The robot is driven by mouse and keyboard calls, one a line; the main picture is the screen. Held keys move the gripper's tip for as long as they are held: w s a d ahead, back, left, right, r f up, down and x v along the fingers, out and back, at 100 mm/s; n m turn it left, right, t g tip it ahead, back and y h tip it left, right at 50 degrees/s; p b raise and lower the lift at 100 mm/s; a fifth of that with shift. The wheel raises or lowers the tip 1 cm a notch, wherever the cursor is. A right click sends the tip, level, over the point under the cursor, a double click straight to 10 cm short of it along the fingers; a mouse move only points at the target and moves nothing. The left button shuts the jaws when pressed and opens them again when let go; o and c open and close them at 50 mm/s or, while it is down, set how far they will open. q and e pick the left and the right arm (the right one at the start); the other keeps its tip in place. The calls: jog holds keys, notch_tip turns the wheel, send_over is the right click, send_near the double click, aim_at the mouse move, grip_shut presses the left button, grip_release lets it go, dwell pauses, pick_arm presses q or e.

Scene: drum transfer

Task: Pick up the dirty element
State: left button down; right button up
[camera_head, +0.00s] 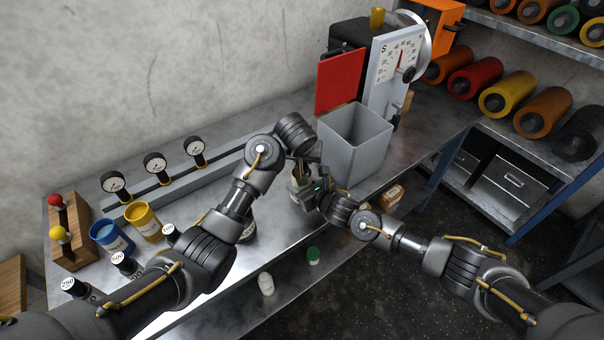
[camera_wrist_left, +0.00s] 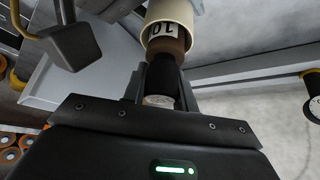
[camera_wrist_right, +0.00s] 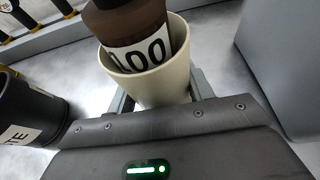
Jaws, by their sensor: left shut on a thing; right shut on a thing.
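My left gripper (camera_wrist_left: 160,96) is shut on the black neck of a brown element (camera_wrist_left: 166,44) with a white label. The right wrist view shows this element (camera_wrist_right: 135,38) with "100" readable on its label. Its lower part sits inside a cream cup (camera_wrist_right: 150,82); the cup also shows in the left wrist view (camera_wrist_left: 180,10). My right gripper (camera_wrist_right: 163,98) is shut on the cup and holds it from the side. In the head view both grippers meet above the bench's front edge, in front of the grey bin, and largely hide the element and cup.
A grey open bin (camera_head: 355,145) stands just behind the grippers. A black labelled container (camera_wrist_right: 25,112) is close to the cup. Blue (camera_head: 110,238) and yellow (camera_head: 145,222) cups, gauges (camera_head: 155,162) and a dial machine (camera_head: 398,62) stand on the bench. Shelves of coloured rolls are at right.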

pick_arm(q)
notch_tip(320, 180, up, 10)
dwell(0.6)
pick_arm(e)
jog(key=o, duration=1.5)
jog(key=v, duration=1.1)
jog(key=shift+s+d, duration=0.25)
jog(key=shift+d, duration=0.05)
jog(key=shift+s+r, duration=0.1)
pick_arm(q)
jog(key=shift+r, duration=0.1)
pick_arm(e)
jog(key=shift+r, duration=0.1)
